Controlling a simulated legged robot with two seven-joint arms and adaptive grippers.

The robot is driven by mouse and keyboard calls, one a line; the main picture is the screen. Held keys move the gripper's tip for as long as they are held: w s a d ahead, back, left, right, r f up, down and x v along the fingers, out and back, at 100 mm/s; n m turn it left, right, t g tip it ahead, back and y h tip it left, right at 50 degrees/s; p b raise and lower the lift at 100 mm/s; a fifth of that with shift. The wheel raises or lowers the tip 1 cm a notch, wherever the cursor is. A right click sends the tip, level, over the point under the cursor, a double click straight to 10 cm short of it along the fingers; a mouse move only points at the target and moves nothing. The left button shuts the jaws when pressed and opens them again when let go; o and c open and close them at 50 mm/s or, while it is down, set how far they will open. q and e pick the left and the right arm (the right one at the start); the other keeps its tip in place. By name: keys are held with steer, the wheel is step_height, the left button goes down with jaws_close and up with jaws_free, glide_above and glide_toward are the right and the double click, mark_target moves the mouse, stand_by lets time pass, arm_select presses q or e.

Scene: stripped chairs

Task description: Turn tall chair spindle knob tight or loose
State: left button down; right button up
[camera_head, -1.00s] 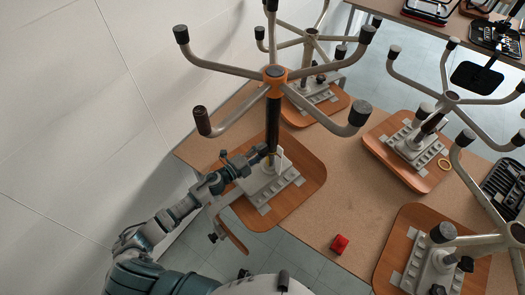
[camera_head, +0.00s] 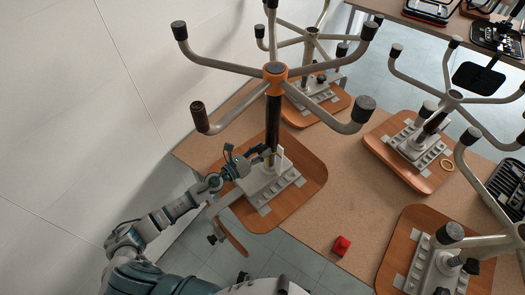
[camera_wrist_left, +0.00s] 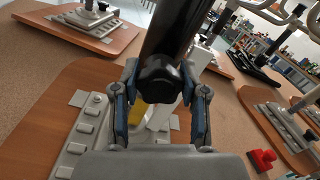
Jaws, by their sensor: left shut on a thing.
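The tall chair stands upside down, its wooden seat (camera_head: 300,190) flat on the table. Its dark spindle (camera_head: 273,118) rises to an orange hub (camera_head: 275,72) with splayed grey legs. My left gripper (camera_head: 262,155) is at the foot of the spindle. In the left wrist view its blue-padded fingers (camera_wrist_left: 158,100) flank a black knob (camera_wrist_left: 160,85) in front of the spindle (camera_wrist_left: 180,30). It is shut on this knob. In the head view the knob is hidden by the gripper. My right gripper is out of view.
Other upturned chairs stand at the back (camera_head: 315,97), right (camera_head: 405,165) and front right (camera_head: 425,250). A white wall (camera_head: 60,130) bounds the left.

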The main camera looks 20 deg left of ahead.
arm_select(q)
steer(key=shift+w+r+m, duration=0.1)
steer(key=shift+r+m, duration=0.05)
steer(key=shift+m, duration=0.85)
steer(key=c, duration=0.5)
jaws_free()
